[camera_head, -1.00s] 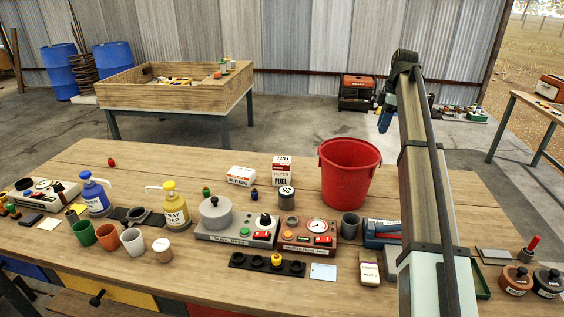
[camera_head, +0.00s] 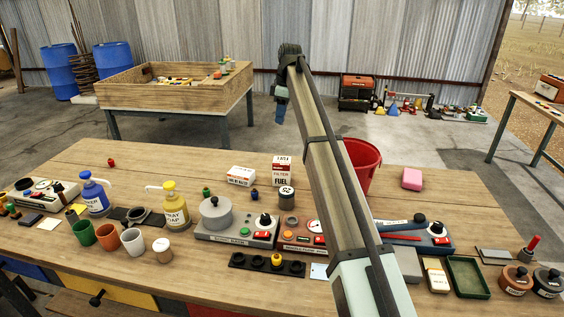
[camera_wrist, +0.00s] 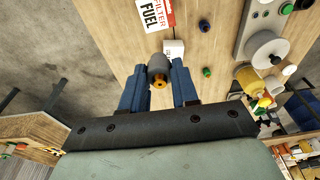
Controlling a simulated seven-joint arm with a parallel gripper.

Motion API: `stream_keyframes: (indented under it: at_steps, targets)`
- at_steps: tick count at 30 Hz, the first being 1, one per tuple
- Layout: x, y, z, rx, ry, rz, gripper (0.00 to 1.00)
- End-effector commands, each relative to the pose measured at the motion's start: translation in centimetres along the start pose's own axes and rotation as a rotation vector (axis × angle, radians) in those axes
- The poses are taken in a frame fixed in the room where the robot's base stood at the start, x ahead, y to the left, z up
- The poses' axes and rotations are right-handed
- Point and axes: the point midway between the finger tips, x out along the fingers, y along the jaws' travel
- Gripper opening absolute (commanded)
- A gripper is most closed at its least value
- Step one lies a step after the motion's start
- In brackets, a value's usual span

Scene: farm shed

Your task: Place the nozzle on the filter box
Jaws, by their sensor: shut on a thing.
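In the wrist view my gripper (camera_wrist: 158,68) is shut on the nozzle (camera_wrist: 158,73), a grey cylinder with a brass end held between the blue fingers. In the head view my gripper (camera_head: 281,108) hangs high beyond the far edge of the bench, and the nozzle cannot be made out there. The filter box (camera_head: 282,169), white and red with FILTER and FUEL on it, stands upright near the back of the bench. In the wrist view the filter box (camera_wrist: 153,15) is at the top, apart from the nozzle.
A white box with red print (camera_head: 240,175) lies left of the filter box. A grey canister (camera_head: 286,197) stands in front of it. A red bucket (camera_head: 364,163) is to the right, partly behind my arm. Soap bottles, cups and control units fill the bench front.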

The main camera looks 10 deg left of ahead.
Motion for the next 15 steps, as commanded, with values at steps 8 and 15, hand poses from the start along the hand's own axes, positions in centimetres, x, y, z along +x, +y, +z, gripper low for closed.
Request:
stream_keyframes:
  at_steps: [8, 15]
  targets:
    - [4.1, -0.1, 1.0, 0.002, -0.002, -0.002, 0.01]
    - [6.3, 0.0, 1.4, 0.001, -0.001, -0.001, 0.01]
